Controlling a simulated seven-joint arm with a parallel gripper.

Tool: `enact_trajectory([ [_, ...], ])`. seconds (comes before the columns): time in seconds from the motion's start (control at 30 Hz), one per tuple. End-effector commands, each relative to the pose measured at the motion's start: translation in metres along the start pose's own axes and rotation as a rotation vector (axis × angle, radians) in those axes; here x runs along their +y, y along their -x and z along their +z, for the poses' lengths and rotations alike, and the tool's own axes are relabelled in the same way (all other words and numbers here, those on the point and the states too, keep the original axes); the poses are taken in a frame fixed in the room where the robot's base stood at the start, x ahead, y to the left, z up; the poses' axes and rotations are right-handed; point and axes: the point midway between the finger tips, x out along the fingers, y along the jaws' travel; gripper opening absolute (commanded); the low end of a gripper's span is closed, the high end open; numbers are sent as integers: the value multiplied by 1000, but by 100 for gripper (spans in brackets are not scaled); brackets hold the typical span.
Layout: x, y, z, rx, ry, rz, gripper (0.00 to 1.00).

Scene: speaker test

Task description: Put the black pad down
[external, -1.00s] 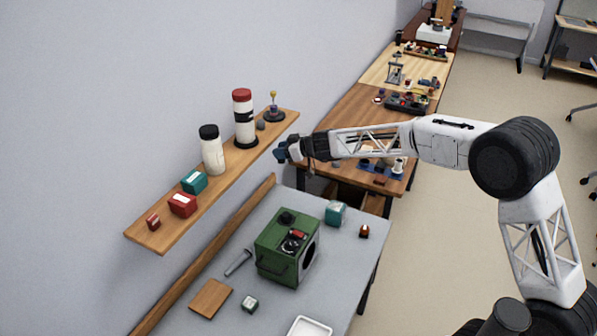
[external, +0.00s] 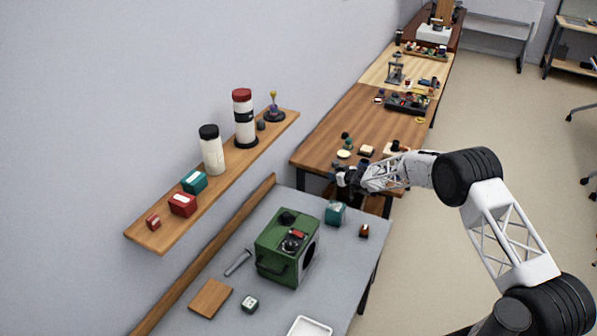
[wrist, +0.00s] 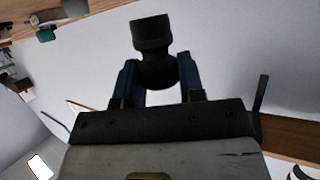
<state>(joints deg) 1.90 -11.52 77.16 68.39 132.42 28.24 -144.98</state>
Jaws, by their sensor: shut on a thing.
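My gripper (wrist: 158,88) shows blue fingers in the wrist view, and they are shut on a dark round-ended thing, which I take to be the black pad (wrist: 151,38). The pad sticks out beyond the fingertips. In the external view my gripper (external: 340,173) is in the air behind the teal box (external: 335,213), near the front edge of the brown table. The pad is too small and dark to make out clearly there.
A wooden wall shelf (external: 160,236) holds jars and small boxes. A green speaker-like box (external: 287,247), a wooden block (external: 210,299) and a white tray (external: 310,327) are on the grey table (external: 355,275). The brown table (external: 325,150) has several small items.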

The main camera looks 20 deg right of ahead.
Motion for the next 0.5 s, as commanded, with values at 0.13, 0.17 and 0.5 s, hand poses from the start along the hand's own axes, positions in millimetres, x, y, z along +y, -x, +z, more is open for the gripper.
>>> enact_trajectory([
  [0.13,20,-2,28,-1,-15,33,7],
  [0.17,22,-3,31,0,-17,38,7],
  [0.5,30,-3,43,1,-22,51,7],
])
